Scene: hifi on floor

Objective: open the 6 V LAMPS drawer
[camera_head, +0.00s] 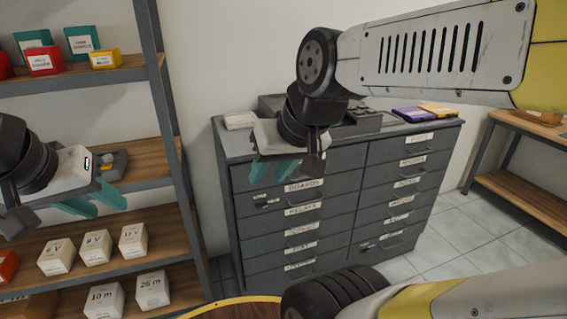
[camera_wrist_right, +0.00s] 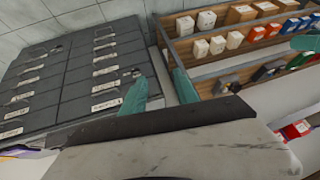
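The grey drawer cabinet (camera_head: 345,190) stands against the wall with two columns of labelled drawers, all looking shut. BOARDS (camera_head: 304,186) and RELAYS (camera_head: 302,209) labels can be made out in the left column. Most others are too small to read, and I cannot tell which drawer is 6 V LAMPS. My right gripper (camera_head: 273,171) is open and empty in front of the left column's top, hiding part of it. In the right wrist view its teal fingers (camera_wrist_right: 160,92) are apart, with the cabinet (camera_wrist_right: 75,70) beyond. My left gripper (camera_head: 95,203) is open and empty before the shelf.
A shelf rack (camera_head: 165,120) with several small boxes stands left of the cabinet. Dark equipment (camera_head: 355,122) and purple and yellow packets (camera_head: 412,113) lie on the cabinet top. A round wooden top (camera_head: 235,308) is at the front. A workbench (camera_head: 525,125) stands at right; tiled floor lies between.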

